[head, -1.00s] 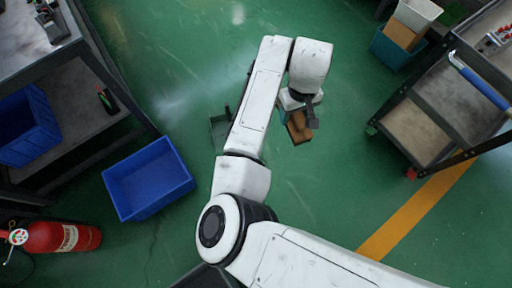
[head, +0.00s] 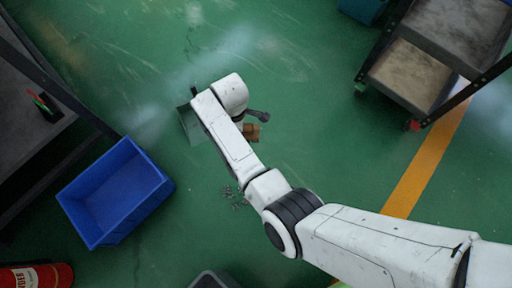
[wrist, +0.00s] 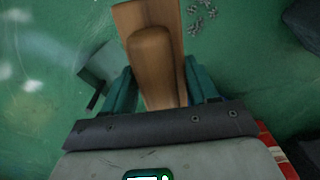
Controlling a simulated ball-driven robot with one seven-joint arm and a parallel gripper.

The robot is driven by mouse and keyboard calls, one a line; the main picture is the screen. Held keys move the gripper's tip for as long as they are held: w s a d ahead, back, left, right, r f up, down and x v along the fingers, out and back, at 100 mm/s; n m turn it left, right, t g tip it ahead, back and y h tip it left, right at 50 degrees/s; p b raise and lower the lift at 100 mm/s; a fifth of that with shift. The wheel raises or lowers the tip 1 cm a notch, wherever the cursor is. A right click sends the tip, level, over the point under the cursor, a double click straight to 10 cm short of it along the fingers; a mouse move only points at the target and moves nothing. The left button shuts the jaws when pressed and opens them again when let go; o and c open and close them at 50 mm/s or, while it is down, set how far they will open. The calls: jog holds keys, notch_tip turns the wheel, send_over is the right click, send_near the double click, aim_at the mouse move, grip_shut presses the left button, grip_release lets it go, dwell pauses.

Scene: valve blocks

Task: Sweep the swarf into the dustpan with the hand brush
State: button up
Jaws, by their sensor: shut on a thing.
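My gripper (wrist: 162,88) is shut on the hand brush (wrist: 150,45), with a teal finger on each side of its wooden body. In the head view the brush (head: 251,132) is a small brown block, partly hidden by my wrist. The dustpan (head: 190,126) is a grey-green pan on the floor, left of the brush and partly covered by my arm. It also shows in the wrist view (wrist: 100,62), left of the brush. The swarf (head: 236,197) is a small grey scatter on the floor, below the brush. In the wrist view the swarf (wrist: 202,14) lies right of the brush.
A blue crate (head: 115,192) stands on the floor at left, beside a workbench (head: 30,115). A shelved cart (head: 415,75) stands at upper right, near a yellow floor line (head: 425,165). A red extinguisher (head: 38,277) is at lower left.

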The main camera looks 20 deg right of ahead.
jog(key=s+a+f+n+b, duration=0.1)
jog(key=s+f+b, duration=0.4)
jog(key=f, duration=0.7)
jog(key=s+a+f+n+b, duration=0.1)
jog(key=s+f+n+b, duration=0.1)
jog(key=s+f+b, duration=0.4)
jog(key=s+a+f+n+b, duration=0.1)
jog(key=s+f+b, duration=0.4)
jog(key=s+f, duration=0.6)
jog(key=shift+a+f+n+b, duration=0.2)
jog(key=shift+f+n, duration=0.15)
jog(key=shift+f, duration=1.35)
jog(key=shift+a+f+n+b, duration=0.15)
jog(key=shift+f+n, duration=0.2)
jog(key=shift+f, duration=1.3)
jog(key=shift+f+b, duration=0.5)
jog(key=shift+f, duration=0.1)
jog(key=shift+w, duration=0.15)
jog(key=shift+w+r+b, duration=0.2)
jog(key=shift+w+b, duration=0.15)
jog(key=shift+w, duration=1)
jog(key=shift+w+f+b, duration=0.1)
jog(key=shift+w+b, duration=0.2)
jog(key=shift+w, duration=5.35)
jog(key=shift+a+r, duration=0.1)
jog(key=shift+r, duration=0.15)
